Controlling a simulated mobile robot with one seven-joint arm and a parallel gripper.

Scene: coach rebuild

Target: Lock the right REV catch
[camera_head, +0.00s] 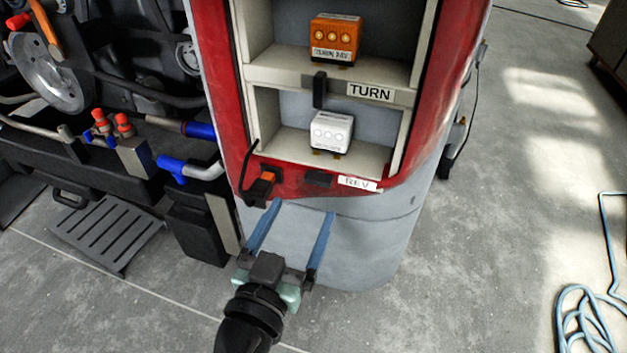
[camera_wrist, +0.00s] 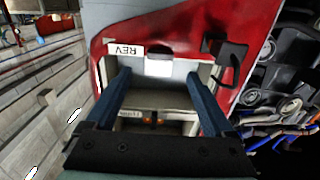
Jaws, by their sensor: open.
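The white REV label (camera_head: 358,183) is on the red lower edge of the cabinet, and shows upside down in the wrist view (camera_wrist: 125,50). A small dark catch (camera_head: 318,178) sits just left of it in the head view; it looks low and flat, and its exact position is hard to tell. It also shows in the wrist view (camera_wrist: 159,50). My gripper (camera_head: 303,209) is open and empty, its two blue fingers pointing at the cabinet front just below the catch. In the wrist view the fingers (camera_wrist: 159,74) are wide apart.
A white unit (camera_head: 331,132) stands on the lower shelf, an orange one (camera_head: 335,40) on the upper. A black upright catch (camera_head: 320,90) is beside the TURN label (camera_head: 371,92). A black-and-orange plug (camera_head: 262,186) with a cable is left.

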